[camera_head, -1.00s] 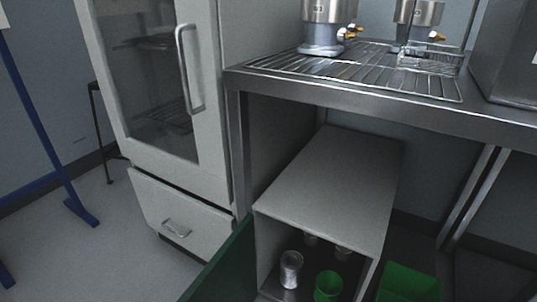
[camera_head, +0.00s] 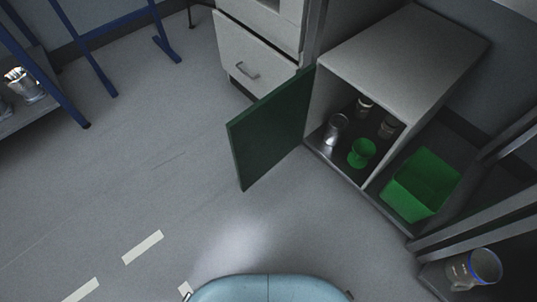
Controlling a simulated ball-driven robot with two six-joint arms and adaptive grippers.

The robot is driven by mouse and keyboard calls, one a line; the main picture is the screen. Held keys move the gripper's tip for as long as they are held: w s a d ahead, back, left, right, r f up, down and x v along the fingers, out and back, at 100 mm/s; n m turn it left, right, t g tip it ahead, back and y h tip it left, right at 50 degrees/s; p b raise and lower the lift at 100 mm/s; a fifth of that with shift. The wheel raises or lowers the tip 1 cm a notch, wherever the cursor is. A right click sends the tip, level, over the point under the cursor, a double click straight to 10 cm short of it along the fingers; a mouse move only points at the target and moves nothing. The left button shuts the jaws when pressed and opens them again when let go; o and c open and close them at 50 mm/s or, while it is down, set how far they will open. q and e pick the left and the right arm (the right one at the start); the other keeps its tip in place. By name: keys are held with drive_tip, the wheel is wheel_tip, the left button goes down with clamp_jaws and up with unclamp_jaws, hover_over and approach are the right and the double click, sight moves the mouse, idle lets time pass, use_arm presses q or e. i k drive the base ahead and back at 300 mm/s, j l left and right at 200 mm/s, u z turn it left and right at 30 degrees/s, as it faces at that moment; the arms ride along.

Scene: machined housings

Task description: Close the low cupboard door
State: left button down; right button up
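Inside are a metal cup (camera_head: 335,129), a green cup (camera_head: 361,153) and a few small jars (camera_head: 388,127). Neither of my grippers shows in the view.
A green bin (camera_head: 422,185) stands right of the cupboard. A clear beaker with a blue rim (camera_head: 474,268) is at the lower right. A white drawer unit (camera_head: 257,52) stands behind the door. Blue-framed racking (camera_head: 40,60) is at the left. The floor in front is clear.

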sight(263, 135)
drive_tip(key=z, duration=0.4)
drive_tip(key=k+z, duration=0.1)
drive_tip(key=z, duration=0.7)
drive_tip(key=k+l+z, duration=0.1)
drive_tip(key=z, duration=0.3)
drive_tip(key=j+z, duration=0.15)
drive_tip(key=j, duration=0.45)
drive_tip(key=j+z, duration=0.15)
drive_tip(key=j, duration=0.45)
drive_tip(key=k+j+z, duration=0.1)
drive_tip(key=j, duration=0.5)
drive_tip(key=k+j+z, duration=0.15)
drive_tip(key=j, duration=0.45)
drive_tip(key=k+j, duration=0.1)
drive_tip(key=j, duration=0.8)
drive_tip(key=k, duration=0.05)
